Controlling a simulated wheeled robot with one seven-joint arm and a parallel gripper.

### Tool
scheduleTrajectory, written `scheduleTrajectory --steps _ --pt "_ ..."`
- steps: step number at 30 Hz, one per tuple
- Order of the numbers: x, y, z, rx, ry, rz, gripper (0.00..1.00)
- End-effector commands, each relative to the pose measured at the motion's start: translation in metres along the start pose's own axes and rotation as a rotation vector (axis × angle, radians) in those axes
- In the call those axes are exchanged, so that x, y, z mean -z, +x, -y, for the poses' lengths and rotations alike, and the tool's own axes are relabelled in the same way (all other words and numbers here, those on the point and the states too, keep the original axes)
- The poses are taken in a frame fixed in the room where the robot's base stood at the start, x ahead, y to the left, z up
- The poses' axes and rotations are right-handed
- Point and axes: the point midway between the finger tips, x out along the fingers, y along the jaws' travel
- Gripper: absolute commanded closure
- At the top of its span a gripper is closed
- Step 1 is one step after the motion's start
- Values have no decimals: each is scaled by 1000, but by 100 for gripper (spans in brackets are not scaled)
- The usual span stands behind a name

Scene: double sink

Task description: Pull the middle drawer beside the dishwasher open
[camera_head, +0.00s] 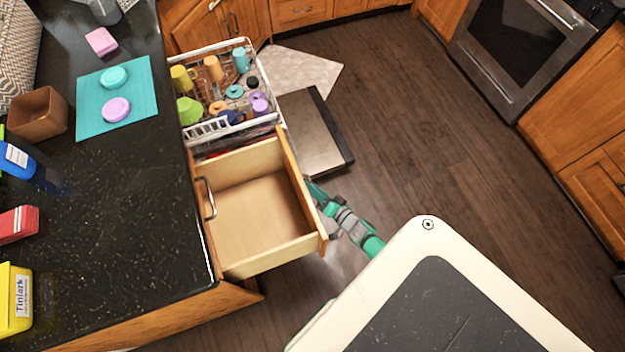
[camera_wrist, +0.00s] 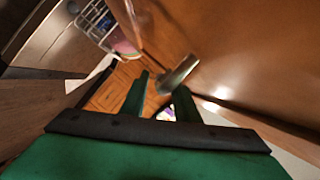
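In the head view a wooden drawer (camera_head: 262,213) beside the dishwasher is pulled far out and is empty. A closed drawer front with a metal handle (camera_head: 208,198) sits above it, under the counter edge. My gripper (camera_head: 313,188) is at the outer side of the open drawer's front, its tips partly hidden by it. In the wrist view my gripper (camera_wrist: 163,82) has its two green fingers apart, with a visible gap. A grey metal handle (camera_wrist: 180,73) on the wooden front lies at the fingertips, its lower end between them. Contact cannot be told.
The dishwasher's rack (camera_head: 228,95) is out, holding cups and dishes, and its door (camera_head: 315,135) is lowered behind the drawer. The black counter (camera_head: 120,205) is at left. Open floor (camera_head: 400,110) lies to the right, toward the oven (camera_head: 510,50).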

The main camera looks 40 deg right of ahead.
Motion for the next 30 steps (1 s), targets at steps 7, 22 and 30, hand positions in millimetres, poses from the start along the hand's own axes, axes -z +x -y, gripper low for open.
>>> scheduleTrajectory --steps 7,22,30 --pt "2 -34 -1 -2 0 -2 72" --pt "0 -103 0 0 1 -1 72" --pt "0 -106 0 0 0 -1 72"
